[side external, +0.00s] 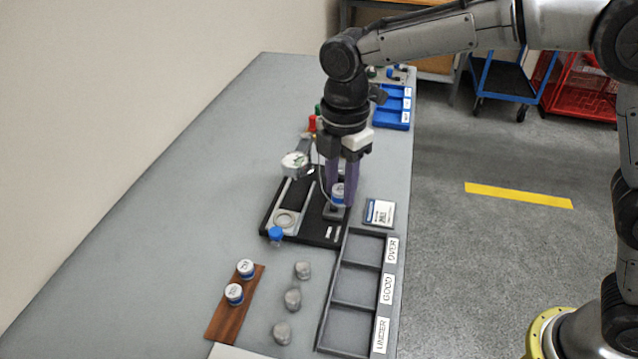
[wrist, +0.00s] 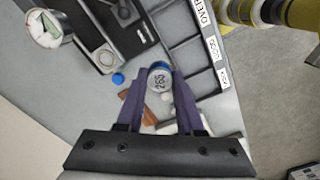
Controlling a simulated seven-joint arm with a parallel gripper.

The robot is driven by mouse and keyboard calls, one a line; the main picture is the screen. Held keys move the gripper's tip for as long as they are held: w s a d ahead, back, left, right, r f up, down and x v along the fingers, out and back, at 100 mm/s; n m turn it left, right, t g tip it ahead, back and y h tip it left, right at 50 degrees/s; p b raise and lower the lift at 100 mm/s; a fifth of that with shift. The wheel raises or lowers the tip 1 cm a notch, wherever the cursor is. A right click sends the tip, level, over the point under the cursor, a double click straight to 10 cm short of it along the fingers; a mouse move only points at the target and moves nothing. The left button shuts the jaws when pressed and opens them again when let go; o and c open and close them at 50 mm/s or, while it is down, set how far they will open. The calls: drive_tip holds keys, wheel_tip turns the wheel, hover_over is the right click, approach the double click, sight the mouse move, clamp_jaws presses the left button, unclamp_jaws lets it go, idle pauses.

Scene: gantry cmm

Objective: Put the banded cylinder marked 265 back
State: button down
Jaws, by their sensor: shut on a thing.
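The banded cylinder marked 265 (wrist: 159,82) has a white top and a blue band. My gripper (wrist: 159,76) is shut on it, with a purple finger on each side; the number faces the wrist camera. In the side view the cylinder (side external: 338,191) is between the fingers of my gripper (side external: 341,190), over the right part of the black gauge base (side external: 312,232). I cannot tell whether it touches the base. Two similar white-topped, blue-banded cylinders, a far one (side external: 245,267) and a near one (side external: 234,292), stand on a brown wooden strip (side external: 222,324).
A dial gauge (side external: 294,162) stands just left of my gripper. A blue-capped item (side external: 275,233) is by the base's front. Several grey lumps (side external: 292,298) lie between the strip and an empty OVER/GOOD/UNDER tray (side external: 352,288). A small box (side external: 380,212) sits right of the base.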

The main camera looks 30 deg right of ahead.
drive_tip(key=shift+s+d+r, duration=0.25)
drive_tip(key=shift+s, duration=0.25)
drive_tip(key=shift+w+r+m, duration=0.1)
drive_tip(key=shift+r+m, duration=0.3)
drive_tip(key=shift+m, duration=0.1)
drive_tip(key=w+a+m, duration=0.1)
drive_tip(key=w+a, duration=0.2)
drive_tip(key=a, duration=0.3)
drive_tip(key=n, duration=0.2)
hover_over(224, 326)
drive_tip(key=shift+f, duration=7.35)
drive_tip(key=shift+f, duration=0.8)
drive_tip(key=shift+c, duration=0.3)
unclamp_jaws()
